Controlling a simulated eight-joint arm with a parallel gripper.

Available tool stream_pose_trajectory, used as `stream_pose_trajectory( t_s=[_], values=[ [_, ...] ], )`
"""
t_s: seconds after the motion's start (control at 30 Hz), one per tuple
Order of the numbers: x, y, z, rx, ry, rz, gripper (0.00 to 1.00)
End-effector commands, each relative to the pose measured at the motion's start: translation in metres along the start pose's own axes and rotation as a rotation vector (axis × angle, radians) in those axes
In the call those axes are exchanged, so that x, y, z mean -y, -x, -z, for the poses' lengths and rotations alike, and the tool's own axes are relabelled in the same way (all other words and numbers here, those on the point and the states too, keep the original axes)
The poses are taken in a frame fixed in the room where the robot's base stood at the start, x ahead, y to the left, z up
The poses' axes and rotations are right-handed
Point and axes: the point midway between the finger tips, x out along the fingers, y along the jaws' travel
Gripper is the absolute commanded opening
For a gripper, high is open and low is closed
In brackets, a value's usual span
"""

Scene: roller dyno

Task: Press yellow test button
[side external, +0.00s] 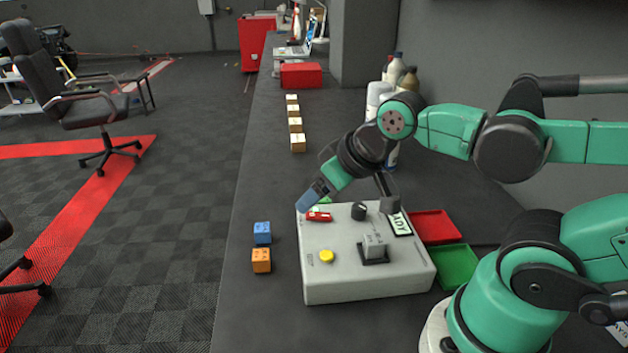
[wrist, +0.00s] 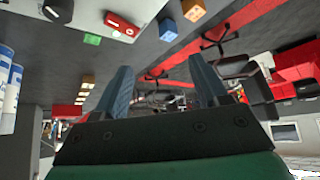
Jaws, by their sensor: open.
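The yellow button (side external: 326,256) is a round cap on top of a grey control box (side external: 345,288), on the side near the camera, and looks unobstructed. My gripper (side external: 312,194) is at the far left corner of the box, away from the yellow button. In the wrist view my gripper (wrist: 163,78) shows two blue fingers spread wide with nothing between them. The wrist view also shows part of the control box (wrist: 140,10) at the top, but the yellow button is out of that view. I cannot tell whether a fingertip touches the box.
The box also carries a red switch (side external: 319,216), a black knob (side external: 359,210) and a grey block (side external: 375,246). A blue cube (side external: 262,232) and an orange cube (side external: 261,261) stand left of it. A red tray (side external: 435,226) and a green tray (side external: 455,266) lie right.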

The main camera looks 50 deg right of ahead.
Motion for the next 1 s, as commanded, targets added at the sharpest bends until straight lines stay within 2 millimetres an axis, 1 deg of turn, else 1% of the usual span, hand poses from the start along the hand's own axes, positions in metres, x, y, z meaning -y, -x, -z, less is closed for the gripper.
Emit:
stream_pose_trajectory(
  t_s=[0.27,0.3,0.37,0.4,0.5,1.0],
  values=[
    [-0.0005,-0.0001,-0.0001,0.003,-0.005,-0.001,0.66],
    [-0.0005,-0.0001,-0.0001,0.003,-0.005,-0.001,0.55],
    [-0.0005,-0.0001,-0.0001,0.003,-0.005,-0.001,0.38],
    [-0.0006,-0.0001,-0.0001,0.003,-0.005,-0.001,0.27],
    [-0.0006,-0.0001,-0.0001,0.003,-0.006,-0.001,0.0],
    [-0.0006,-0.0001,-0.0002,0.004,-0.006,-0.001,0.0]
  ],
)
